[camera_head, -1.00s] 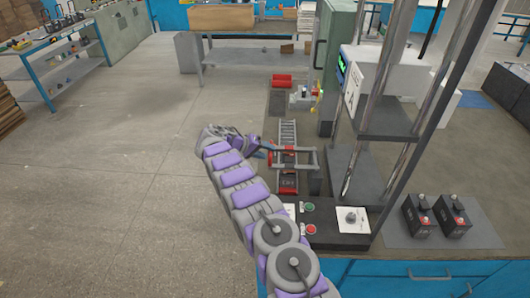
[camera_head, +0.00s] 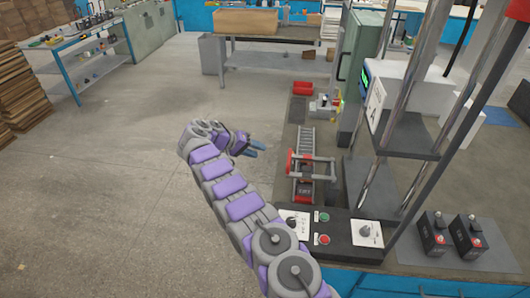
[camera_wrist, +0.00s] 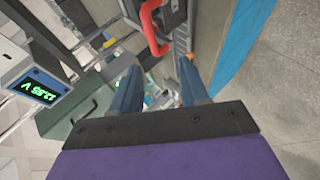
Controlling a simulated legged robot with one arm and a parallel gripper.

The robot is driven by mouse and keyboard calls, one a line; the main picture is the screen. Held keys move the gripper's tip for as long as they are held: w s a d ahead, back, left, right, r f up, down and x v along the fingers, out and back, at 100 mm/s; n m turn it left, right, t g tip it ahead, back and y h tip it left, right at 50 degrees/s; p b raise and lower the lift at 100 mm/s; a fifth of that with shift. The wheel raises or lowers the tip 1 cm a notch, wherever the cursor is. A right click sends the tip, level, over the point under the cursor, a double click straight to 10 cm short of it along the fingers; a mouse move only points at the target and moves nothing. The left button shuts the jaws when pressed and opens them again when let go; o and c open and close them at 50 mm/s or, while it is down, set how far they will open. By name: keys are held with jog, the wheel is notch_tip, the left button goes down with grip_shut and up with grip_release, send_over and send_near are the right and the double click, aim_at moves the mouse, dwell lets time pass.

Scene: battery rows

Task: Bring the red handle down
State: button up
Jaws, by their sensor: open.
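The red handle (camera_head: 290,163) is on the left side of a grey and red frame over the narrow conveyor (camera_head: 306,141), on the bench. In the wrist view a bent red bar, which looks like this handle (camera_wrist: 151,27), shows at the top, beyond the fingertips. My gripper (camera_head: 259,149) is left of the handle with a visible gap between them. Its two blue fingers (camera_wrist: 162,82) are apart, with nothing held between them.
A control panel (camera_head: 345,240) with knobs and green and red buttons is at the near end of the conveyor. Two black batteries (camera_head: 451,236) stand at right. A metal-post machine (camera_head: 408,133) rises right of the conveyor. Open floor (camera_head: 110,190) lies left.

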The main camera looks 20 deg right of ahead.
jog(key=p+v, duration=0.3)
dwell(0.4)
jog(key=shift+d, duration=0.1)
